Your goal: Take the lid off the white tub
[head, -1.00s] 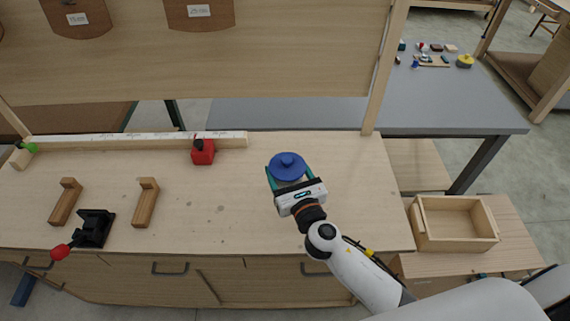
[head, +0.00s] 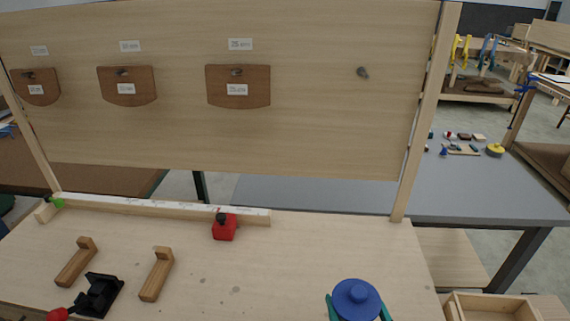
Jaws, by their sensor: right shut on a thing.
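A round blue lid (head: 357,299) with a raised centre knob shows at the bottom of the head view, over the near right part of the wooden bench. My right gripper (head: 358,306) has its teal fingers on the left and right sides of the lid and is shut on it. The rest of that gripper is cut off by the lower picture edge. I cannot make out the white tub; anything under the lid is hidden. My left gripper is not in view.
A red container (head: 224,229) stands near the long pale rail (head: 170,209) at the bench's back. Two wooden brackets (head: 157,274) and a black clamp-like device (head: 99,295) are at left. The bench middle (head: 260,270) is clear. An open wooden box (head: 492,307) is at right.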

